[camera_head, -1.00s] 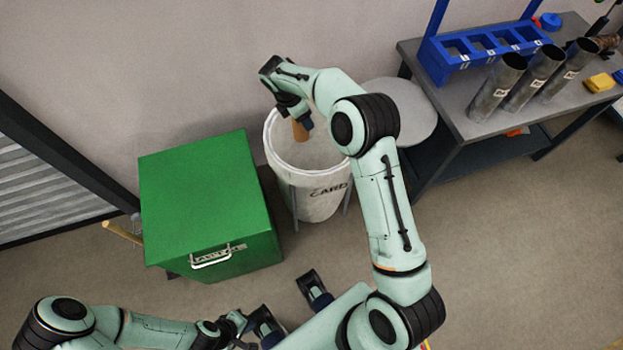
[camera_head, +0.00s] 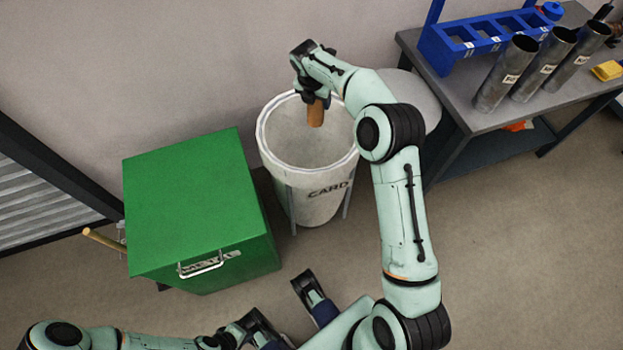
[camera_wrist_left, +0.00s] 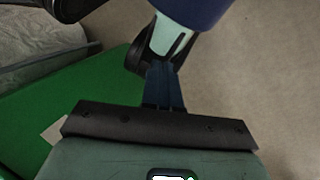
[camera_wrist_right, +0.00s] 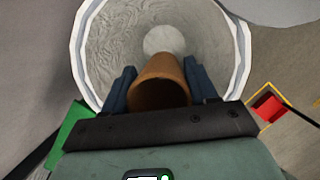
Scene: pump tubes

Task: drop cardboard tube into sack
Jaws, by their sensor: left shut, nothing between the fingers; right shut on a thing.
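The cardboard tube (camera_head: 315,113) is brown and hangs, slightly tilted, from my right gripper (camera_head: 317,100) over the mouth of the sack. The sack (camera_head: 315,202) is pale, marked CARD, with a round white rim, and stands open. In the right wrist view the blue fingers (camera_wrist_right: 158,78) clasp both sides of the tube (camera_wrist_right: 160,93), and the sack's inner wall (camera_wrist_right: 125,40) surrounds it; the tube's near end is open. My left gripper (camera_wrist_left: 164,80) is shut and empty, low near my body and away from the sack.
A green box (camera_head: 195,200) with a handle stands left of the sack. At right a table (camera_head: 480,118) holds several grey metal tubes (camera_head: 505,75), a blue rack (camera_head: 480,40) and a yellow item (camera_head: 606,70). Open floor lies at right.

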